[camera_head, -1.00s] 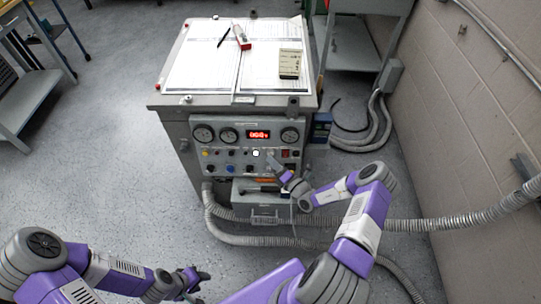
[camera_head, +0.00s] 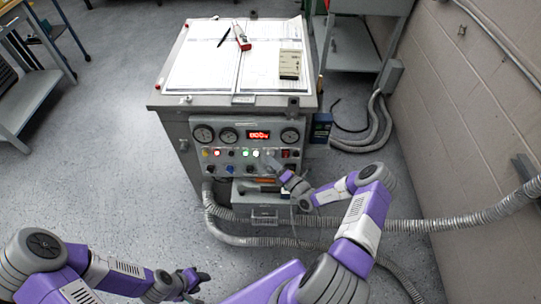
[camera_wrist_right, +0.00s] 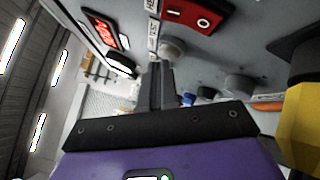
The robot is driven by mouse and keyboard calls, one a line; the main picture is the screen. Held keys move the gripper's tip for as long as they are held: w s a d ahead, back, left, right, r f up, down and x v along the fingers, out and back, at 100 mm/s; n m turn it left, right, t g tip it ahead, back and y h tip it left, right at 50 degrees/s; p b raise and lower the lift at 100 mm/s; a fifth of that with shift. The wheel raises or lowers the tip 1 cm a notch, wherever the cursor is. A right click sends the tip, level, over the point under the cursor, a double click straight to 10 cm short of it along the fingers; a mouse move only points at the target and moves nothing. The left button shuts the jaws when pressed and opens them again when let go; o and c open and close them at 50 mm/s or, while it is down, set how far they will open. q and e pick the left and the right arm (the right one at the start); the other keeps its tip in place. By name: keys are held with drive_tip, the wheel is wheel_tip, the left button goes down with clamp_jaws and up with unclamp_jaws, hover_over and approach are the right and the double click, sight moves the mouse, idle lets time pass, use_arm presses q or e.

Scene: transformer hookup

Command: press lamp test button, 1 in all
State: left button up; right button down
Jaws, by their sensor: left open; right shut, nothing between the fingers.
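The grey control panel (camera_head: 197,168) is on the front of the cabinet, with gauges, a red digital display (camera_head: 258,135), a row of lamps and several knobs and buttons. Lamps glow red (camera_head: 217,152), green (camera_head: 244,153) and whitish. My right gripper (camera_head: 268,161) is shut and empty, its tips at the panel just below right of the lamps. In the right wrist view, its fingers (camera_wrist_right: 160,78) reach a round grey control (camera_wrist_right: 172,48). My left gripper (camera_head: 196,281) is open, low and away from the panel.
A red switch (camera_wrist_right: 197,14) and a blue knob (camera_wrist_right: 188,99) are close to the right fingers. A grey box (camera_head: 262,198) and corrugated hoses (camera_head: 350,223) lie below the panel. Papers (camera_head: 206,60) cover the cabinet top. A wall stands at right.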

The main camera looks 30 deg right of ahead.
drive_tip(key=shift+s+a+r+p, duration=0.1)
drive_tip(key=shift+s+a+p, duration=0.3)
drive_tip(key=shift+s, duration=0.2)
drive_tip(key=s+p, duration=0.1)
drive_tip(key=s+a+p, duration=0.1)
drive_tip(key=s+a+r+p, duration=0.1)
drive_tip(key=s, duration=0.1)
drive_tip(key=shift+s+a, duration=0.1)
drive_tip(key=shift+a, duration=0.15)
idle(0.8)
